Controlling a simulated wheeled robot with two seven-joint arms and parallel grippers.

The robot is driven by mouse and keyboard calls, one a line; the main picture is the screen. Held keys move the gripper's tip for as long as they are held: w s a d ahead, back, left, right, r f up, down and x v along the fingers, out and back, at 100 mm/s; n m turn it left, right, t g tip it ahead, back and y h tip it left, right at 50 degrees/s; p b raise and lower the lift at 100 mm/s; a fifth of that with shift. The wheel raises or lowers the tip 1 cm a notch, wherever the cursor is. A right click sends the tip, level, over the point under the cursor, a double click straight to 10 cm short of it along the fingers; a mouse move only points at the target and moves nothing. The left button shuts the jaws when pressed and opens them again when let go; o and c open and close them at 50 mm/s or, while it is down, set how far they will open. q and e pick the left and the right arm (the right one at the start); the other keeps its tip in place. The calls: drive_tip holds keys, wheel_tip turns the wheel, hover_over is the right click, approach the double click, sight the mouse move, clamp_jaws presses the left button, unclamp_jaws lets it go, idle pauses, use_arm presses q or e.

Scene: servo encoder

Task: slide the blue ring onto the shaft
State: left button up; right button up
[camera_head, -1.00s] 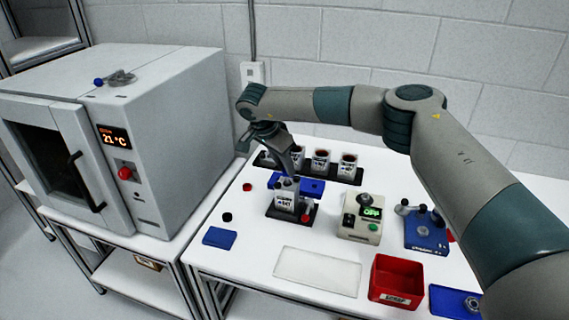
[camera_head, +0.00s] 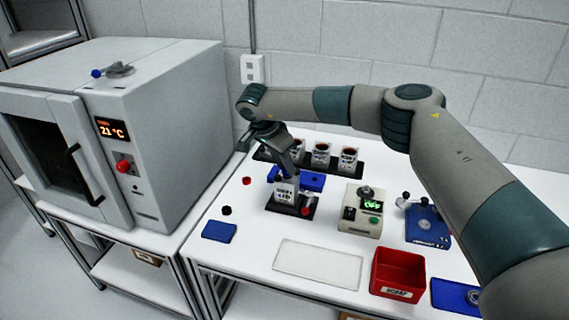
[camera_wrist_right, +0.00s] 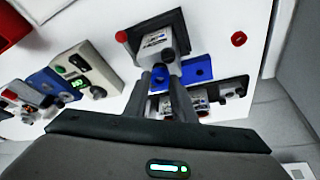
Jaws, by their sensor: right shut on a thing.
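My right gripper (camera_head: 284,176) is shut on a small part, pointing down just above a white labelled block (camera_head: 286,190) on a black base plate (camera_head: 281,209). In the right wrist view the gripper (camera_wrist_right: 167,72) reaches toward the top of this block (camera_wrist_right: 155,42). The held part is mostly hidden between the fingertips and looks dark, so I cannot make out its colour or confirm it is the blue ring. The fingers also hide the shaft, so I cannot tell whether the part touches it. My left gripper is not in view.
A red ring (camera_head: 247,181) and a black one (camera_head: 227,210) lie to the left. A control box (camera_head: 358,222) stands right. The white pad (camera_head: 318,264) in front is clear.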

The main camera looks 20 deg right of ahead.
idle(0.3)
drive_tip(key=o, duration=1.1)
drive_tip(key=shift+o, duration=0.6)
drive_tip(key=shift+o, duration=1)
drive_tip(key=shift+r, duration=0.1)
drive_tip(key=shift+r+p, duration=1.1)
drive_tip(key=shift+r, duration=2)
drive_tip(key=shift+s+f, duration=0.1)
drive_tip(key=shift+f, duration=0.05)
